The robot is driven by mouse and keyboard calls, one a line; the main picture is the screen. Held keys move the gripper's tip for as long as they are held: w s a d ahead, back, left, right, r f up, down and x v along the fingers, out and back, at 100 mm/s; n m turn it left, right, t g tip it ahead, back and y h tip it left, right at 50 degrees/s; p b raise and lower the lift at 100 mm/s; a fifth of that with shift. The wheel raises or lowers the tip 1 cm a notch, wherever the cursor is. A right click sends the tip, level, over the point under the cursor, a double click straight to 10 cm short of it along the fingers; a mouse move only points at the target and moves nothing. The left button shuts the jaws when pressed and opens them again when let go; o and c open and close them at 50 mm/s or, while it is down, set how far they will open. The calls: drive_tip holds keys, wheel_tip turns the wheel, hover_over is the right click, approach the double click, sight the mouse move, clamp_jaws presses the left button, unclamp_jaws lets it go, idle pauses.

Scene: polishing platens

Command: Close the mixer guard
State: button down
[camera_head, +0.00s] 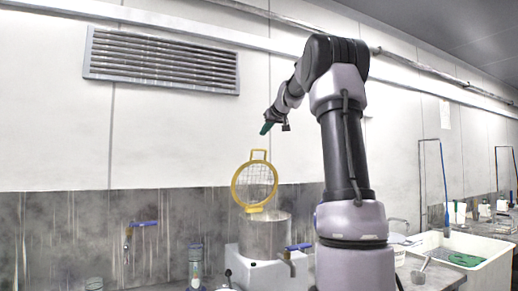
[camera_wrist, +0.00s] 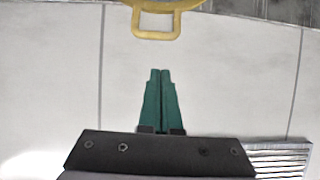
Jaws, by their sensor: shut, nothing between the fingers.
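The mixer guard (camera_head: 256,187) is a yellow ring with a wire grid and a small square handle loop on top. It stands raised, upright above the steel mixer bowl (camera_head: 264,236), so it is open. The bowl sits on a white mixer base (camera_head: 262,273). My gripper (camera_head: 266,128) is in the air above the guard, apart from it. In the wrist view my green gripper fingers (camera_wrist: 161,74) are shut together and empty. The guard's yellow handle (camera_wrist: 154,36) shows just beyond the fingertips, with a gap between.
A blue-handled tap (camera_head: 143,225) is on the wall at left. Another blue-handled tap (camera_head: 298,248) is by the bowl's right side. A white sink (camera_head: 462,248) stands at right. A vent (camera_head: 162,60) is high on the wall. The air around the guard looks clear.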

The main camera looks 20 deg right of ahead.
drive_tip(key=x, duration=0.3)
drive_tip(key=d+x, duration=0.1)
drive_tip(key=x, duration=0.2)
drive_tip(key=f+x, duration=0.1)
drive_tip(key=x, duration=0.2)
drive_tip(key=shift+d, duration=0.35)
drive_tip(key=shift+s+f, duration=0.3)
drive_tip(key=shift+s, duration=0.25)
drive_tip(key=shift+s, duration=0.1)
